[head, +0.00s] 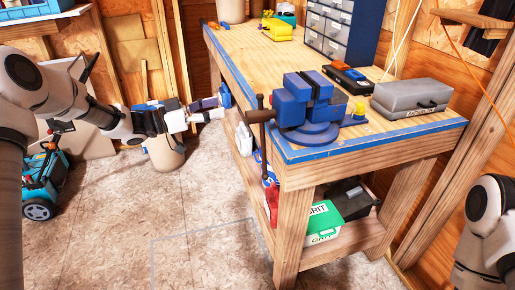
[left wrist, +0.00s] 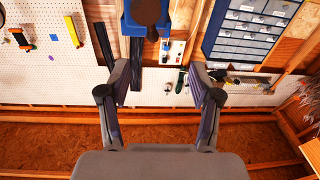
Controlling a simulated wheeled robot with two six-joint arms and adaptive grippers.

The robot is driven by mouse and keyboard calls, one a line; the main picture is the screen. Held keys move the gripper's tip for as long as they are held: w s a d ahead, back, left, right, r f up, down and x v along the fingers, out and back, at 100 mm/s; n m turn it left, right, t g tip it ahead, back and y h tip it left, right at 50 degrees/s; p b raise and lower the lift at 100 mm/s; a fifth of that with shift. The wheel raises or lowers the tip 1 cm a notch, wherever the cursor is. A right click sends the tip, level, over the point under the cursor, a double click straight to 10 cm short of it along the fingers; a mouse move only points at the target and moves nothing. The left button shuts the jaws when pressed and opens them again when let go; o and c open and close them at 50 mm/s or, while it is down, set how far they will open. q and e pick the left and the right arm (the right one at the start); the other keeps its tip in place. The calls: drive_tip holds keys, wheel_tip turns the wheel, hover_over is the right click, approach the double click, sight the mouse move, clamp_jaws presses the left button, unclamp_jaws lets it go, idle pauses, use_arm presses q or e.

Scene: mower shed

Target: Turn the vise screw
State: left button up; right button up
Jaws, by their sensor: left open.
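The blue vise (head: 305,103) is mounted on the front corner of the wooden workbench (head: 372,138). Its dark brown screw (head: 255,117) points left past the bench edge, with an upright handle bar (head: 262,150) through its end. My left gripper (head: 222,107) is open and empty, to the left of the screw and apart from it. In the left wrist view, the open fingers (left wrist: 160,72) are spread, with nothing between them. There the vise (left wrist: 130,24) and the round screw end (left wrist: 147,12) show at the top edge. My right gripper is out of view.
A grey toolbox (head: 410,97), a yellow-capped item (head: 359,111) and a blue drawer cabinet (head: 340,30) stand on the bench. A green box (head: 322,222) sits on the lower shelf. A teal mower (head: 44,182) stands at left. The floor before the bench is clear.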

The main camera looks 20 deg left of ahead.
sight(246, 118)
use_arm(q)
drive_tip(key=shift+m+g, duration=0.5)
drive_tip(key=shift+g, duration=0.3)
drive_tip(key=d+f, duration=0.2)
drive_tip(key=d, duration=0.1)
drive_tip(key=d+f+b, duration=0.1)
drive_tip(key=shift+s+d, duration=0.15)
drive_tip(key=shift+d, duration=0.25)
drive_tip(key=x, duration=0.7)
drive_tip(key=shift+w+a+f+p, duration=0.15)
drive_tip(key=shift+w+f+p, duration=0.1)
drive_tip(key=shift+w+p, duration=0.15)
drive_tip(key=shift+w+f, duration=0.15)
drive_tip(key=shift+w, duration=0.2)
drive_tip(key=shift+a, duration=0.1)
drive_tip(key=shift+s, duration=0.15)
drive_tip(key=c, duration=1.1)
